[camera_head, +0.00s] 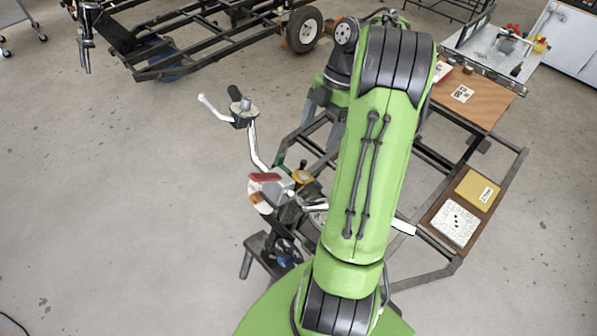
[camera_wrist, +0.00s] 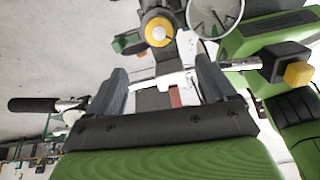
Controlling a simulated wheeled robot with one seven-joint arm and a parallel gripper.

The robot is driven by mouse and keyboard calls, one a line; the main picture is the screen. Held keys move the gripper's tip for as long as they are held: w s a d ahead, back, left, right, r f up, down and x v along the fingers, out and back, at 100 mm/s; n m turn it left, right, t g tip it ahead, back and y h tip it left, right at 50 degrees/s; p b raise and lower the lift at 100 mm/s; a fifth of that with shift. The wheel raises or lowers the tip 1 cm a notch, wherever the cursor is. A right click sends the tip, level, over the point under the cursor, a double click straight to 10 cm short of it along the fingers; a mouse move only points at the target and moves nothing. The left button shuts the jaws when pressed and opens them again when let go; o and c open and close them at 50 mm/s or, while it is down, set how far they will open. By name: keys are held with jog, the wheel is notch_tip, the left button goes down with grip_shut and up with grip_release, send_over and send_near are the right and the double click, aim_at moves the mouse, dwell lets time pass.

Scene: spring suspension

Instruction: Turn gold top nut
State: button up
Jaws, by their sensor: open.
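A gold ring-shaped part, which looks like the gold top nut (camera_wrist: 158,42), shows in the wrist view around a grey centre, beyond my fingertips near the top edge. In the head view, a gold-orange part (camera_head: 301,177) sits on the mechanical assembly left of my arm; I cannot tell if it is the same nut. My gripper (camera_wrist: 163,72) has its two dark fingers apart with nothing held between them. It stands off from the gold ring. In the head view, my gripper's grey fingers (camera_head: 322,120) point down beside my green arm.
A handlebar with a black grip (camera_wrist: 34,104) passes beyond my fingers in the wrist view. The handlebar (camera_head: 252,140) rises left of my gripper.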

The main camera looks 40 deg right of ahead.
aim_at(301, 177)
jog(key=b+x, duration=0.5)
jog(key=x, duration=0.9)
jog(key=shift+w+f, duration=0.1)
jog(key=shift+f, duration=0.15)
jog(key=c, duration=1.1)
jog(key=shift+o, duration=0.2)
